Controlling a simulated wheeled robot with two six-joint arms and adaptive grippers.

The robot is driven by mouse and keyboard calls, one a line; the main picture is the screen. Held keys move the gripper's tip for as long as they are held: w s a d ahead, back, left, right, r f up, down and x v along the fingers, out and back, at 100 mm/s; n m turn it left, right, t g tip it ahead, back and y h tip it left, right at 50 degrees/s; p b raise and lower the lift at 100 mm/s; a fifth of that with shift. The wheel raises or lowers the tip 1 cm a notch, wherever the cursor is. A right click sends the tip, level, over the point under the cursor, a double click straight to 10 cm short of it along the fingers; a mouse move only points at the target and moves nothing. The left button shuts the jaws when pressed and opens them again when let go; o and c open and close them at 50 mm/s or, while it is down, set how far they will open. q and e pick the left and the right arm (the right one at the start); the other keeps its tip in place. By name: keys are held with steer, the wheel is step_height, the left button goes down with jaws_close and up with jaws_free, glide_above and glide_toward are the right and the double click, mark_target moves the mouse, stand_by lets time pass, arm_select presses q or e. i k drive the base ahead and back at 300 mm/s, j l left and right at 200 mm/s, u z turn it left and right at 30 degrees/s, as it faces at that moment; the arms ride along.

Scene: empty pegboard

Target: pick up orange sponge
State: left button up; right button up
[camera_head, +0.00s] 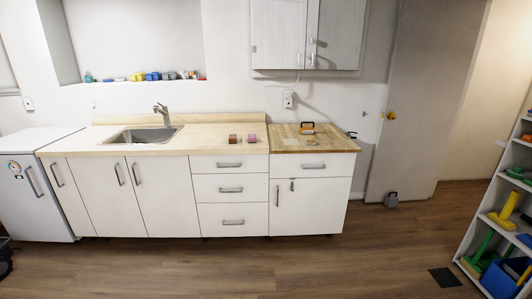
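I cannot tell for sure which thing is the orange sponge. A small orange-and-black item (307,128) lies on the wooden butcher-block top (330,143) at the right part of the counter. A reddish-brown item (233,138) and a pink item (252,138) sit side by side, apart, on the pale counter (205,143). A row of small colored items (153,76), some yellow, orange or blue, stands in the wall niche above the sink; they are too small to identify. Neither of my grippers is in view.
A sink (140,135) with a faucet is set in the counter. A white fridge (38,190) stands at the left. A shelf (500,210) with tools and bins stands at the right. A dark flat item (445,277) lies on the floor. The wooden floor before the cabinets is mostly clear.

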mark_target(233, 139)
steer(key=i+u, duration=0.1)
steer(key=i, duration=0.5)
steer(key=i+l+u, duration=0.15)
steer(key=i, duration=0.4)
steer(key=i+l+u, duration=0.1)
steer(key=i, duration=0.5)
steer(key=i+l+u, duration=0.1)
steer(key=i+l, duration=0.15)
steer(key=i, duration=0.3)
